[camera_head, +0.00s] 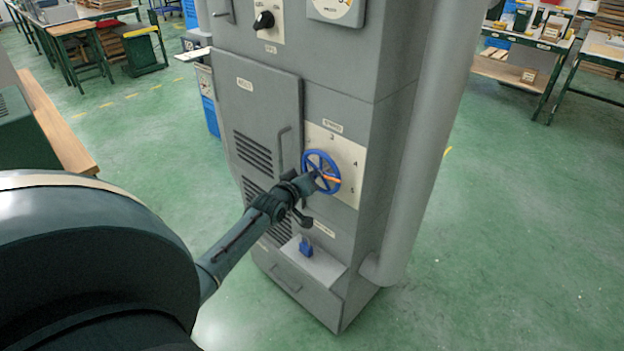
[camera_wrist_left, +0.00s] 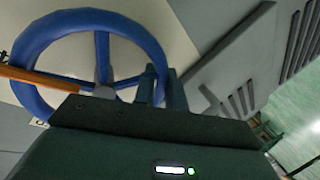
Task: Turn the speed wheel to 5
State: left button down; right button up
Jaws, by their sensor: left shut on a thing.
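The blue speed wheel (camera_head: 320,153) sits on a pale panel on the front of the grey cabinet. The numbers 3, 4 and 5 show around it. Its orange pointer (camera_head: 331,179) points right and slightly down, between 4 and 5 and nearer 5. My left gripper (camera_head: 310,182) is at the lower left part of the wheel, shut on its rim. In the left wrist view the fingers (camera_wrist_left: 160,88) are at the right side of the blue rim (camera_wrist_left: 85,17), and the orange pointer (camera_wrist_left: 40,78) extends left. My gripper's body hides the wheel's lower part there. My right gripper is not in view.
A cabinet door with a handle (camera_head: 283,150) and vents is left of the wheel. A thick grey pipe (camera_head: 425,150) runs down the right side. Green floor is clear to the right.

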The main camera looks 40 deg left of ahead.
pick_arm(q)
jog(key=m, duration=0.1)
jog(key=a+r+m+t+y, duration=0.1)
jog(key=m, duration=0.1)
jog(key=shift+r, duration=0.2)
jog(key=shift+a+r+m+t+y+b, duration=0.1)
jog(key=shift+r+m+t+y+b, duration=0.2)
jog(key=shift+r+m, duration=0.55)
jog(key=shift+a+r+m+t+y+b, duration=0.1)
jog(key=shift+r+m+t+y+b, duration=0.2)
jog(key=shift+m, duration=0.95)
jog(key=shift+w+r, duration=0.1)
jog(key=shift+r, duration=0.05)
jog(key=c, duration=1.6)
grip_release()
jog(key=shift+o, duration=0.3)
jog(key=shift+s+d, duration=0.15)
jog(key=shift+s, duration=0.35)
send_near(304, 165)
jog(key=b+v, duration=0.1)
jog(key=v, duration=0.1)
jog(key=shift+s+r, duration=0.15)
jog(key=shift+s, duration=0.15)
